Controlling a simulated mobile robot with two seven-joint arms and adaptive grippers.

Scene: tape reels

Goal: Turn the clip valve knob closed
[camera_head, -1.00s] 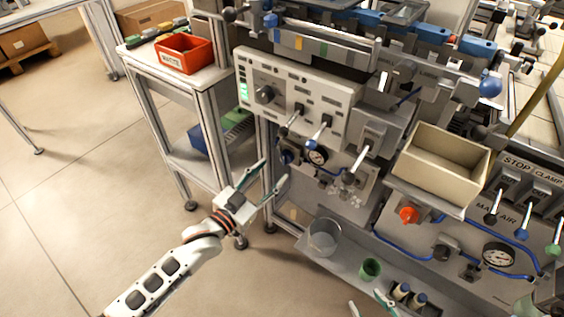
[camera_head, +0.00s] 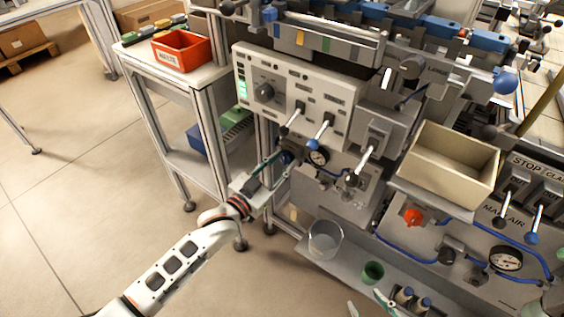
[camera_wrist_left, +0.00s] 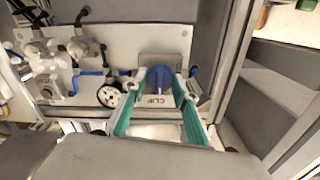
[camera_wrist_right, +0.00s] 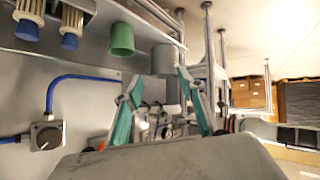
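The clip valve knob (camera_wrist_left: 158,78) is blue and sits on a grey block marked CLIP in the left wrist view. In the head view the knob (camera_head: 286,157) is small and partly hidden beside the gauge. My left gripper (camera_head: 282,163) is open at the knob. In the left wrist view one teal finger of this gripper (camera_wrist_left: 160,84) is on each side of the knob; contact is not clear.
A round gauge (camera_head: 317,156) and levers (camera_head: 320,133) are close to the knob. A clear beaker (camera_head: 325,238) and a green cup (camera_head: 372,272) stand on the lower shelf. A beige bin (camera_head: 447,165) is at right. Floor at left is clear.

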